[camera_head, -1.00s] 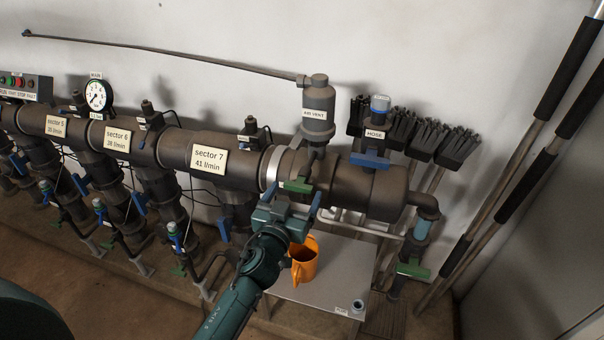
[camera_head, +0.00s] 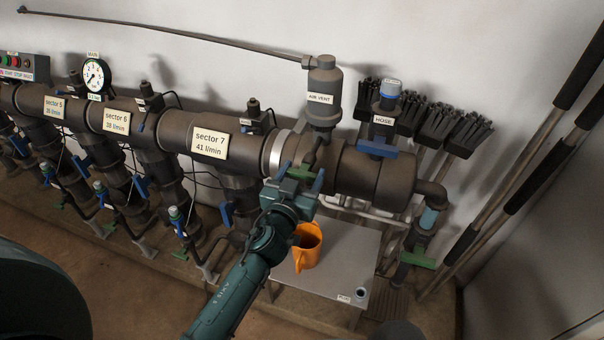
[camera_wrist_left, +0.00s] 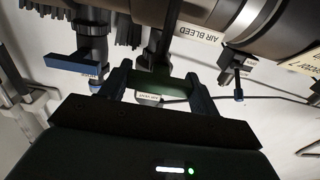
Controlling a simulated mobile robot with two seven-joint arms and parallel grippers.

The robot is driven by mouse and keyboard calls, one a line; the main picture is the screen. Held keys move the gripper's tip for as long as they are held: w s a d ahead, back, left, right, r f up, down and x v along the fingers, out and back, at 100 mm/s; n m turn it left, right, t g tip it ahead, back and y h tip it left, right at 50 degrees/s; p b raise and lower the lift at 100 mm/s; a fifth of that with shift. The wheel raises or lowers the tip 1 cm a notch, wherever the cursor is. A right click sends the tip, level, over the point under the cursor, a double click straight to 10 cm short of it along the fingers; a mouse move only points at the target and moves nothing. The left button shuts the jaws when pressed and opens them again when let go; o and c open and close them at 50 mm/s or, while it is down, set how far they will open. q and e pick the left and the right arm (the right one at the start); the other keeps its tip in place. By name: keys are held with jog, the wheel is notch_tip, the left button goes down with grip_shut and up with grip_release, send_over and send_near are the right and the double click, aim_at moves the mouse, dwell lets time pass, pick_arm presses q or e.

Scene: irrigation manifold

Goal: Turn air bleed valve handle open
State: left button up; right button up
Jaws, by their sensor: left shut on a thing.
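The green air bleed valve handle (camera_head: 299,172) sits on the pipe below the grey air vent (camera_head: 323,92). My left gripper (camera_head: 302,180) has its two fingers on either side of this handle and is shut on it. In the left wrist view the handle (camera_wrist_left: 162,84) shows dark green, lying crosswise between the fingers. An "AIR BLEED" label (camera_wrist_left: 201,34) is on the pipe just beyond. The gripper partly hides the handle in the head view. My right gripper is not in view.
An orange jug (camera_head: 307,247) stands on a grey table (camera_head: 335,270) below the gripper. To the right are a blue hose valve handle (camera_head: 377,149), brushes (camera_head: 447,131) and a lower green handle (camera_head: 417,260). Sector pipes with valves fill the left.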

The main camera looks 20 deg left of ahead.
pick_arm(q)
jog(key=c, duration=0.4)
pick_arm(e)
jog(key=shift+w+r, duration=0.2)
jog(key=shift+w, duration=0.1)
